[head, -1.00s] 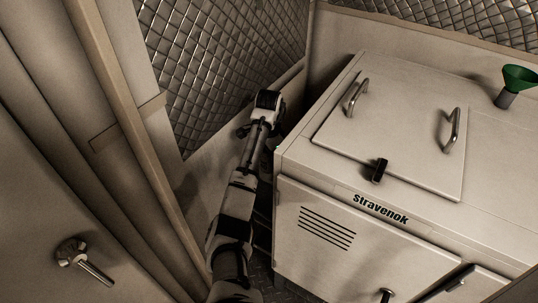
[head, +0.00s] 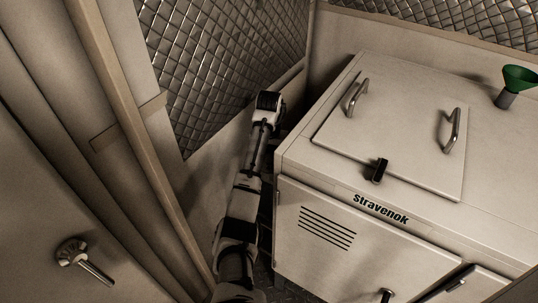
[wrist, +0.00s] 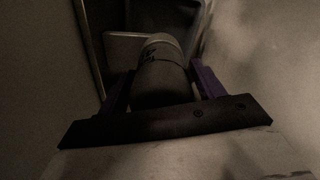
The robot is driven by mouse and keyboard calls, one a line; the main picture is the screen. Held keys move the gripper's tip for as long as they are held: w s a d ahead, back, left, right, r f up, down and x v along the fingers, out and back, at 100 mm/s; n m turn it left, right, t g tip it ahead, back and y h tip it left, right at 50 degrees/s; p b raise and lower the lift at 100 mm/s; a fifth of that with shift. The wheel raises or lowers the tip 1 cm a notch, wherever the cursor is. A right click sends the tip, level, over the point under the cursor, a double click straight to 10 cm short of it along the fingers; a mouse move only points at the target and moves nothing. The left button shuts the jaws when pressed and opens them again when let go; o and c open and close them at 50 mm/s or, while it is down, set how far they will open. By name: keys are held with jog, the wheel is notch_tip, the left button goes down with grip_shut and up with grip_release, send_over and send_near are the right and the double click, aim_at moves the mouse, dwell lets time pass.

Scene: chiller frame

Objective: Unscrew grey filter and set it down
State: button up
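In the wrist view, a dark grey cylinder, which I take to be the grey filter (wrist: 164,84), points away from my palm. Its far end is a paler rounded part, and faint dark marks show near that end. My gripper (wrist: 162,72) has one purple finger along each side of it, and the fingers appear to press against it with no clear gap. The view is dim, so the thread or seat of the filter cannot be made out. In the head view my arm reaches down the gap left of the white cabinet, and the gripper and filter are hidden.
The white Stravenok cabinet (head: 350,235) stands right of my arm, with a handled lid (head: 410,140) and a green funnel (head: 519,77) on top. A quilted wall panel (head: 215,65) is behind. The gap is narrow.

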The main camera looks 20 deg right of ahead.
jog(key=shift+o, duration=0.3)
jog(key=shift+r, duration=0.15)
jog(key=m, duration=0.6)
jog(key=shift+w+m, duration=0.15)
jog(key=shift+m, duration=0.15)
jog(key=m, duration=0.8)
jog(key=c, duration=1)
